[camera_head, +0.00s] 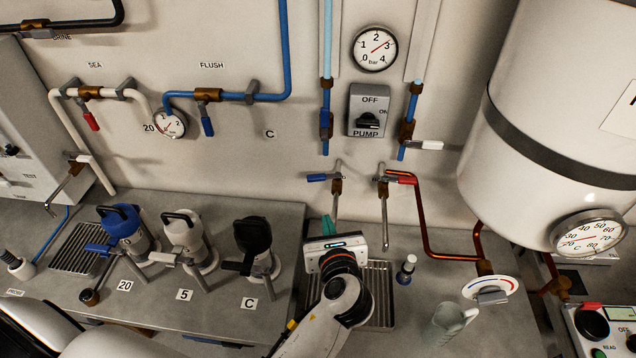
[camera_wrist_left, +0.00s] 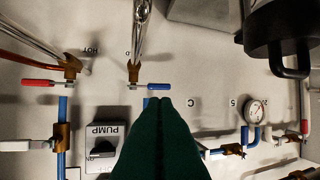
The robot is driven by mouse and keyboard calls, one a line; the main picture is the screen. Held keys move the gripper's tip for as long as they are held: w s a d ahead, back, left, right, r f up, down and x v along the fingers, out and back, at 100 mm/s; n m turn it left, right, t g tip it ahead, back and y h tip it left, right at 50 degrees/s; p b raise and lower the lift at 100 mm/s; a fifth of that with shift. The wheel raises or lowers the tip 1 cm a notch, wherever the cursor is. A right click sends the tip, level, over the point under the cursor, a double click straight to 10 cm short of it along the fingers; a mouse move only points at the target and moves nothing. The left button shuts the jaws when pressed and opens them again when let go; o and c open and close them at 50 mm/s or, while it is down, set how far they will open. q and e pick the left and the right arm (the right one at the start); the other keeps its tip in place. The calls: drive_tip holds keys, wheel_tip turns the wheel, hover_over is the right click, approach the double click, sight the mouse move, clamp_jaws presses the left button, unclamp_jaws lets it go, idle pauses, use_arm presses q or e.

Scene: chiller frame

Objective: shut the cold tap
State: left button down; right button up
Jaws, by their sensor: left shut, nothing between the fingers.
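The cold tap has a blue lever (camera_head: 318,178) on a brass body (camera_head: 336,187) on the back wall, with its spout hanging down. The lever lies sideways, pointing left in the head view; in the left wrist view, which is upside down, the blue lever (camera_wrist_left: 159,86) points right. My left gripper (camera_head: 328,224) has green fingers, shut and empty, in front of and below the tap in the head view. In the left wrist view its fingertips (camera_wrist_left: 171,101) appear close to the lever; I cannot tell whether they touch. My right gripper is not in view.
The hot tap's red lever (camera_head: 402,179) is just right of the cold tap. The pump switch (camera_head: 369,110) is above. A drip grate (camera_head: 378,300) lies under the taps.

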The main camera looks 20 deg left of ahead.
sight(316, 181)
use_arm(q)
drive_tip(key=p+x, duration=0.1)
drive_tip(key=x, duration=0.3)
drive_tip(key=p+x, duration=0.1)
drive_tip(key=x, duration=0.4)
drive_tip(key=r+p+x, duration=0.1)
drive_tip(key=x, duration=0.3)
drive_tip(key=shift+w+a, duration=0.25)
drive_tip(key=shift+w, duration=0.05)
drive_tip(key=shift+w+a, duration=0.1)
